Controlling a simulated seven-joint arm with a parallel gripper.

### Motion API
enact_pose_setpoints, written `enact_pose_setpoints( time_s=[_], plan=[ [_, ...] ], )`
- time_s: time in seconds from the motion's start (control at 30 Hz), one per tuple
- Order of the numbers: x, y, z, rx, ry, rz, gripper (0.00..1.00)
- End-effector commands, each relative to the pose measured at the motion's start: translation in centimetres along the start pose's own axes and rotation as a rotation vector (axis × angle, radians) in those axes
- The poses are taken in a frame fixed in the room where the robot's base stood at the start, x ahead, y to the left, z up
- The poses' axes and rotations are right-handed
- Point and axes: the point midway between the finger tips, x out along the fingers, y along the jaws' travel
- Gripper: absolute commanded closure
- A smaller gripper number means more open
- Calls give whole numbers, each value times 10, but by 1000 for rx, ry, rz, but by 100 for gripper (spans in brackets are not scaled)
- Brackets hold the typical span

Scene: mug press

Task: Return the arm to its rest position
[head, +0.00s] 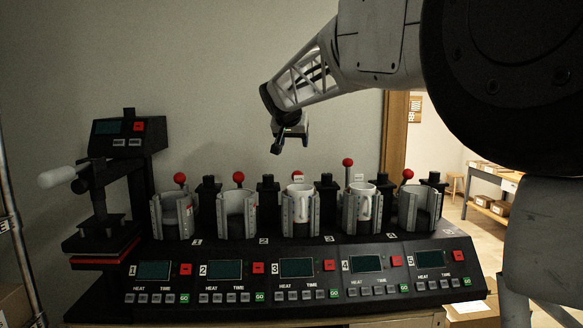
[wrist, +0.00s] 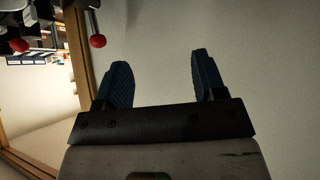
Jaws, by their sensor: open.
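My gripper (head: 290,143) hangs in the air above the mug press (head: 330,268), in front of the wall. In the wrist view its two blue fingertips (wrist: 162,78) stand apart with nothing between them. A white mug (head: 299,203) sits in the press's station 3. A second white mug (head: 365,203) sits in station 4, its handle facing the camera. Stations 1, 2 and 5 show no mug from here. My gripper touches neither mug nor press.
A flat heat press (head: 100,205) with a white handle stands at the left. Levers with red knobs (head: 348,162) rise behind the stations. A doorway (head: 395,130) opens at the right onto a room with a bench (head: 490,190) and boxes. The space around my gripper is clear.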

Motion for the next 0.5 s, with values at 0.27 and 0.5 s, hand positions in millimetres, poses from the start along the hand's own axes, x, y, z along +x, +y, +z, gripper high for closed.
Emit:
enact_pose_setpoints(
  time_s=[0.27,0.5],
  plan=[
    [-11,19,21,-13,-28,4,36],
    [-34,61,77,-46,-98,7,36]
  ],
)
